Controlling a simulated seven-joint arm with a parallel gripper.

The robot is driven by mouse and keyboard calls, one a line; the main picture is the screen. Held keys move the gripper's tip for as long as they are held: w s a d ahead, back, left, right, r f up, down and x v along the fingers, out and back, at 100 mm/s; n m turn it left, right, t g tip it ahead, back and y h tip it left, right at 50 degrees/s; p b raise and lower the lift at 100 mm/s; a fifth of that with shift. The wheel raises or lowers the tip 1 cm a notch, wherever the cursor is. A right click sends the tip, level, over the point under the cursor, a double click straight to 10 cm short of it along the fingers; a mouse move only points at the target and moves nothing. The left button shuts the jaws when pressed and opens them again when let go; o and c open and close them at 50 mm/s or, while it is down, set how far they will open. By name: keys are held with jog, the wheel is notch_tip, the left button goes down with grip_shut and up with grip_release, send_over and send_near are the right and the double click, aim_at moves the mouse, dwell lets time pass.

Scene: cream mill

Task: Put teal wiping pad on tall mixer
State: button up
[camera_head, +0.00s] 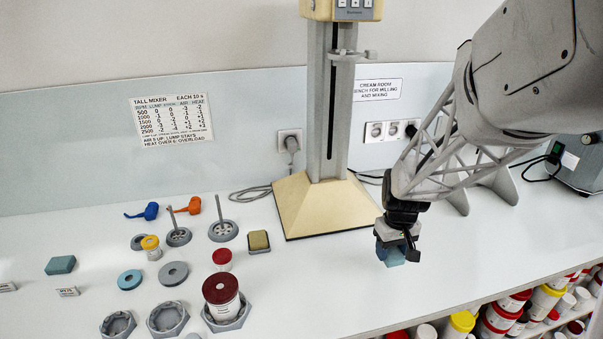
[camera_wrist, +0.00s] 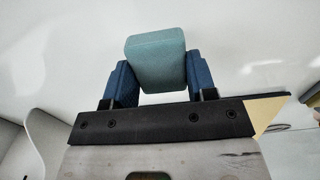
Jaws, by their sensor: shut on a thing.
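My gripper (camera_head: 393,252) is shut on a teal pad (camera_wrist: 157,62), with its two blue fingers on either side of it in the wrist view. In the head view the same pad shows only partly below the gripper, to the right of the tall mixer. The tall mixer (camera_head: 341,110) has a grey column, a control head at the top, cut off by the picture edge, and a wide cream base (camera_head: 312,213). The held pad is apart from the mixer. Another teal block (camera_head: 60,265) lies on the bench at the far left.
Left of the mixer are a sponge-like block (camera_head: 259,241), stirrers, discs and a red-lidded jar (camera_head: 221,288) in a holder. Cables run behind the mixer base. A grey machine (camera_head: 579,163) stands at the right. The bench in front of the mixer is clear. Tubs fill a shelf below right.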

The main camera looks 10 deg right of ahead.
aim_at(391, 250)
jog(key=shift+w+d, duration=0.1)
jog(key=shift+w, duration=0.15)
jog(key=shift+f, duration=0.15)
jog(key=shift+f, duration=1.65)
jog(key=shift+f, duration=0.1)
jog(key=o, duration=0.9)
notch_tip(391, 250, up, 12)
jog(key=shift+r, duration=0.15)
